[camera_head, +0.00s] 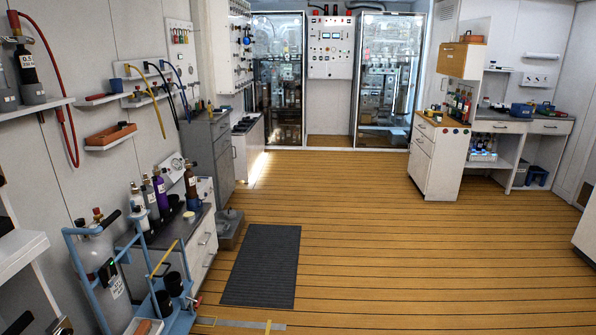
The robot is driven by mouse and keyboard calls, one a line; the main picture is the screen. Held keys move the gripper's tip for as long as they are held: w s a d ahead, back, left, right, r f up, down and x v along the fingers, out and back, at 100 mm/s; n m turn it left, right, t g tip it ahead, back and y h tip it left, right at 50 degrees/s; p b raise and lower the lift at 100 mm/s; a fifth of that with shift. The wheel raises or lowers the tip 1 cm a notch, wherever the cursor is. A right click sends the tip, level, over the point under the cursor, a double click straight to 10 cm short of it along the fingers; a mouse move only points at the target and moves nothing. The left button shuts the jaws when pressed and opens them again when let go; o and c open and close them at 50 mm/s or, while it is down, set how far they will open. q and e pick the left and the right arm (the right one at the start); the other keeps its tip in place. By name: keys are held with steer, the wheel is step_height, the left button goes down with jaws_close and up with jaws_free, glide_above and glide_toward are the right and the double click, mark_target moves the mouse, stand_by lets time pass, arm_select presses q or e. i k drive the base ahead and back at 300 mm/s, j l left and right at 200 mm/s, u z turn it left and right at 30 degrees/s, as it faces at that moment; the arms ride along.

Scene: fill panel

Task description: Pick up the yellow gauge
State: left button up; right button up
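I cannot pick out a yellow gauge with certainty. A small pale-yellow round item (188,214) lies on the dark top of the near left counter (160,238), beside several small bottles; it is too small to identify. A round white dial (177,163) shows on the left wall above that counter. A tiny yellow item (210,106) stands on the grey cabinet (207,150) farther back, also too small to identify. Neither of my grippers shows in the head view.
A blue rack (85,275) with a grey gas cylinder (95,255) stands at the near left. A dark mat (262,265) lies on the wooden floor (400,240), whose middle is clear. A white cabinet (437,165) and a desk (515,127) stand at the right.

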mark_target(210, 107)
steer(key=i, duration=1.15)
steer(key=i+u, duration=0.1)
steer(key=i, duration=1.05)
steer(key=i+u, duration=0.2)
steer(key=i, duration=0.75)
steer(key=i+u, duration=0.2)
steer(key=i, duration=0.75)
steer(key=i+l+u, duration=0.1)
steer(key=i+u, duration=0.2)
steer(key=i+l+u, duration=0.2)
steer(key=i+u, duration=0.15)
steer(key=i, duration=0.2)
